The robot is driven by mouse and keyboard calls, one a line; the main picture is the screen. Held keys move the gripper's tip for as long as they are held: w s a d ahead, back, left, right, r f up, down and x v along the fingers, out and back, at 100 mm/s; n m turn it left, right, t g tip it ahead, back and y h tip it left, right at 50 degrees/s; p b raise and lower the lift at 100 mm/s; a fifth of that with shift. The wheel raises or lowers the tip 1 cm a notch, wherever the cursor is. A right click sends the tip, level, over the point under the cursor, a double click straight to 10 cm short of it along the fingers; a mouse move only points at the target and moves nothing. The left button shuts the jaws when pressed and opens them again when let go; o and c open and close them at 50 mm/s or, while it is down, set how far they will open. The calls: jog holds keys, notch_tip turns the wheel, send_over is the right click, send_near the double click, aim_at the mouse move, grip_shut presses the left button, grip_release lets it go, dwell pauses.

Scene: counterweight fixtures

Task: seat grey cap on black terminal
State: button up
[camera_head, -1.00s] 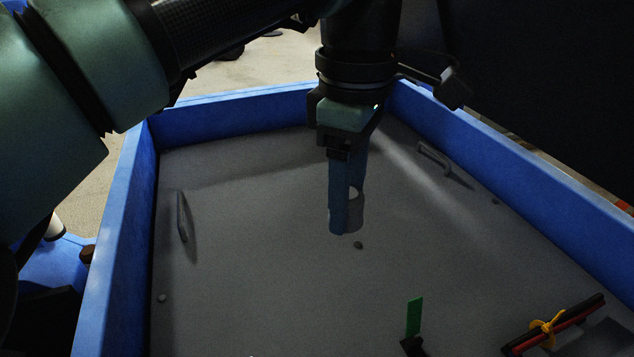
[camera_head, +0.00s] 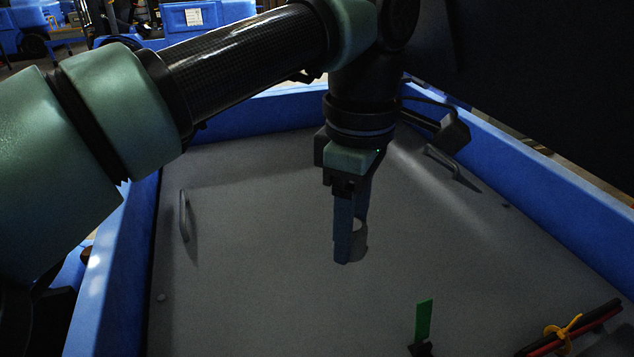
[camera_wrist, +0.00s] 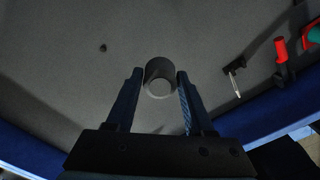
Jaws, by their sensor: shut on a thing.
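My gripper (camera_head: 351,246) points down over the grey floor of the blue-walled tray, its fingers shut on a grey cap (camera_head: 361,242). In the wrist view the cap (camera_wrist: 160,68) is a short hollow grey cylinder between the two dark blue fingers (camera_wrist: 160,75). A near finger hides part of the cap in the head view. A small black piece (camera_head: 420,350) with an upright green tab (camera_head: 423,320) stands at the lower edge of the head view; I cannot tell if it is the black terminal. The cap is held apart from it.
Blue walls (camera_head: 520,180) edge the tray (camera_head: 260,240). Grey handles stand at left (camera_head: 184,216) and far right (camera_head: 441,161). A red and black cable bundle with a yellow tie (camera_head: 562,331) lies at lower right. The middle floor is mostly bare.

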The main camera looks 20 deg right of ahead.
jog(key=shift+f, duration=0.8)
jog(key=shift+s, duration=0.1)
